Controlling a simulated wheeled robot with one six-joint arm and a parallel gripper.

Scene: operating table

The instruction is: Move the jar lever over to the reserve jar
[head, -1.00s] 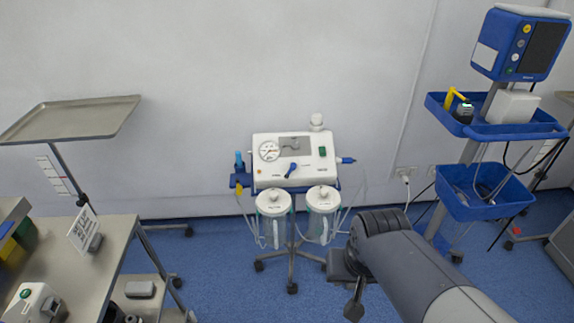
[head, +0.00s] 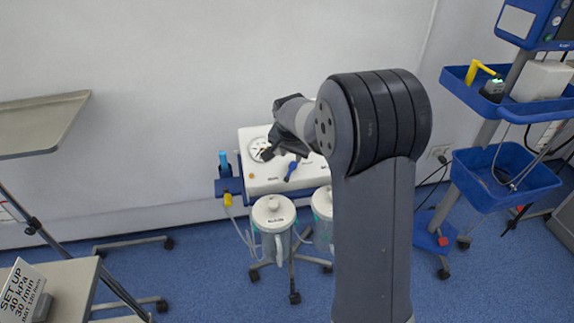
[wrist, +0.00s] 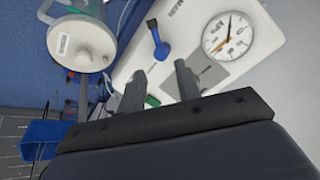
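The suction unit (head: 255,182) is a white box on a stand against the wall. The blue jar lever (head: 290,171) is on its sloping face; it also shows in the wrist view (wrist: 160,45), beyond my fingertips. My gripper (head: 284,150) is over the face, just above the lever in the head view. In the wrist view its two fingers (wrist: 161,72) are apart with nothing between them, not touching the lever. A lidded jar (head: 273,225) and a second jar (head: 321,208) hang below the unit. Which is the reserve jar I cannot read. My arm partly covers the second jar.
A round gauge (wrist: 228,34) is beside the lever. A blue trolley basket (head: 505,180) stands at the right. A metal tray (head: 40,125) and a table with a setup card (head: 20,290) are at the left. Tubes hang beside the jars.

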